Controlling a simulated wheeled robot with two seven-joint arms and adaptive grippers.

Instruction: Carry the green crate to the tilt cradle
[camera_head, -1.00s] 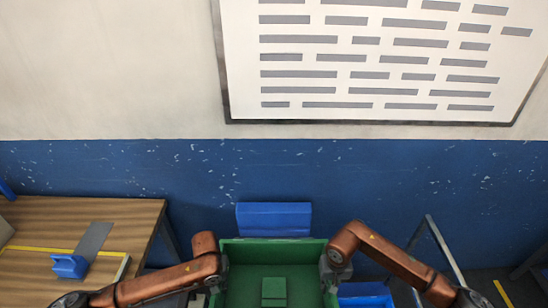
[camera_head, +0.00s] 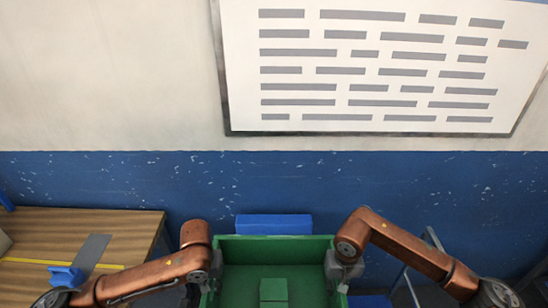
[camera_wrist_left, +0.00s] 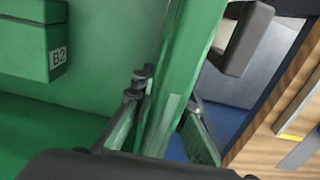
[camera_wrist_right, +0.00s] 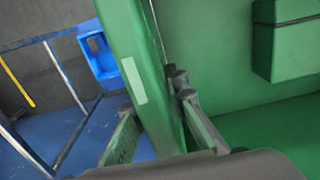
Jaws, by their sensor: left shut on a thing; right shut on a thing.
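The green crate (camera_head: 245,250) is between my two arms at the bottom middle of the head view, its near part cut off. A green box (camera_head: 273,289) lies inside it; the left wrist view shows this box (camera_wrist_left: 25,45) with a "B2" label. My left gripper (camera_wrist_left: 165,115) is shut on the crate's left wall, one finger inside and one outside. My right gripper (camera_wrist_right: 155,115) is shut on the crate's right wall in the same way. I cannot make out the tilt cradle for certain.
A wooden table (camera_head: 90,225) with a blue object (camera_head: 66,277) stands at the left. A blue block (camera_head: 273,224) is just beyond the crate. A metal frame (camera_head: 405,285) and a blue bin (camera_wrist_right: 98,50) are to the right. A blue and white wall closes the back.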

